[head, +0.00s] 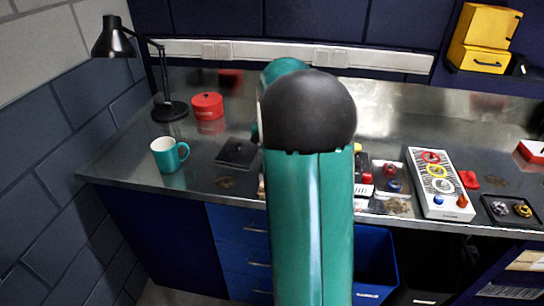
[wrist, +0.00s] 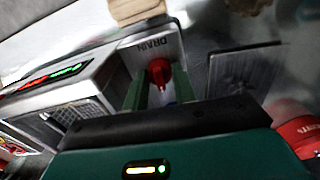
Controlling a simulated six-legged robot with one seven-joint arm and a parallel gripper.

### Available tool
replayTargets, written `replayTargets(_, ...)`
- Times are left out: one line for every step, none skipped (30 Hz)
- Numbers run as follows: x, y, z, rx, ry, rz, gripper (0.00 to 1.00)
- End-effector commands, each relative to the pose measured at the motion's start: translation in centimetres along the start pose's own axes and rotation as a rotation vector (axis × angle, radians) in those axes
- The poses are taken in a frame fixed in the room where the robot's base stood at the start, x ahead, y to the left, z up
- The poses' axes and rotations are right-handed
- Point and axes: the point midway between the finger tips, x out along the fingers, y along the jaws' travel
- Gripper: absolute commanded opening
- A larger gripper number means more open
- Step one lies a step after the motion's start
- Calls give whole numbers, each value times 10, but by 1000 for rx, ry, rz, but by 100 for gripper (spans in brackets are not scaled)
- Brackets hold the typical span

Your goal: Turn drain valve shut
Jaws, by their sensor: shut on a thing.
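The drain valve has a red knob (wrist: 159,70) on a pale plate marked DRAIN (wrist: 146,48), in the upper middle of the wrist view. My gripper (wrist: 160,84) has its two green fingers on either side of the knob and is shut on it. The lower part of the knob is partly hidden between the fingers. In the head view my own arm covers the middle of the bench, and neither the valve nor my gripper shows there.
A grey unit with red and green lights (wrist: 60,75) stands left of the valve. A dark tray (wrist: 245,78) lies to the right, with a red tin (wrist: 300,132) beyond. On the bench are a teal mug (head: 168,155), black lamp (head: 170,110) and white panel with coloured rings (head: 440,205).

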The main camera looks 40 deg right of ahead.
Motion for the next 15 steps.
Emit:
replayTargets(-2,0,0,-5,2,-1,4)
replayTargets(-2,0,0,-7,2,-1,4)
replayTargets(-2,0,0,-10,2,-1,4)
replayTargets(-2,0,0,-11,2,-1,4)
replayTargets(-2,0,0,-11,2,-1,4)
replayTargets(-2,0,0,-12,2,-1,4)
replayTargets(-2,0,0,-12,2,-1,4)
replayTargets(-2,0,0,-12,2,-1,4)
replayTargets(-2,0,0,-11,2,-1,4)
replayTargets(-2,0,0,-11,2,-1,4)
replayTargets(-2,0,0,-11,2,-1,4)
replayTargets(-2,0,0,-11,2,-1,4)
replayTargets(-2,0,0,-11,2,-1,4)
replayTargets(-2,0,0,-11,2,-1,31)
replayTargets(-2,0,0,-11,2,-1,38)
